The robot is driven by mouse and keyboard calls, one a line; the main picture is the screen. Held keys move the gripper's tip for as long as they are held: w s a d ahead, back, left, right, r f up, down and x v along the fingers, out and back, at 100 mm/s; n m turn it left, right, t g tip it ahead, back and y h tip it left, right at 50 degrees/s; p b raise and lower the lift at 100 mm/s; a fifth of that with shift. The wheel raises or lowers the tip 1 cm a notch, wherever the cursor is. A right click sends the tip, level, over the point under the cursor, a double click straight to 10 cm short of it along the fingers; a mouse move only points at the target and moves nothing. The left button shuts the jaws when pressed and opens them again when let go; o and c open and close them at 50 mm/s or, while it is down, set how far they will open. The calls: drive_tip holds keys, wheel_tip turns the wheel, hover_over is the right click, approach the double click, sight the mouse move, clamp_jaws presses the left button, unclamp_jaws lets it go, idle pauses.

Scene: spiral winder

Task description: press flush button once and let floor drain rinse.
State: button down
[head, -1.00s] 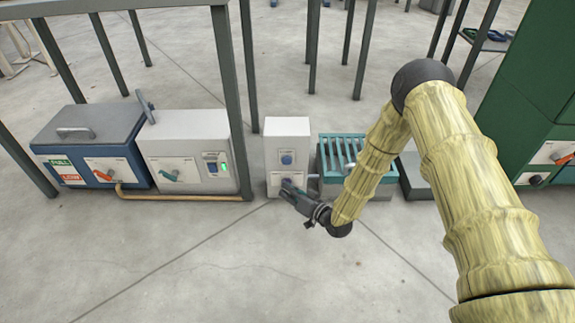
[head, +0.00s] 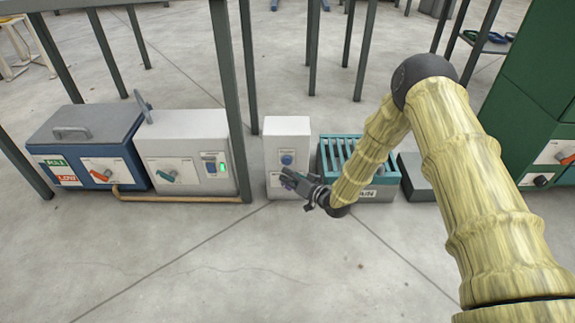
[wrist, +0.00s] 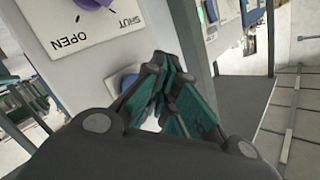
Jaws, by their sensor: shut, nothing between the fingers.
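A white box (head: 287,131) stands on the floor with a round blue button (head: 287,159) on its front. In the wrist view, the box face (wrist: 45,25) shows a purple knob (wrist: 93,3) marked OPEN and SHUT, and the blue button (wrist: 125,79) is partly hidden by my fingers. My gripper (head: 285,176) is shut and empty, in front of the box and just below the button in the head view. The fingertips (wrist: 163,62) overlap the button's edge in the wrist view; I cannot tell whether they touch it. A teal slatted drain box (head: 326,160) stands right of the white box, partly behind my arm.
Left stand a white machine (head: 185,145) with a lever and green-lit switch, and a blue box (head: 80,140), with a tan pipe (head: 180,198) along the floor. Grey frame posts (head: 228,90) rise nearby. A green cabinet (head: 525,95) stands right. The front floor is clear.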

drive_tip(key=shift+w, duration=0.7)
drive_tip(key=shift+w, duration=0.2)
idle(0.9)
drive_tip(key=shift+w, duration=0.25)
drive_tip(key=shift+w, duration=0.45)
idle(1.1)
drive_tip(key=shift+s+r, duration=0.1)
drive_tip(key=shift+s, duration=0.05)
drive_tip(key=shift+s+p, duration=0.45)
drive_tip(key=shift+s, duration=0.3)
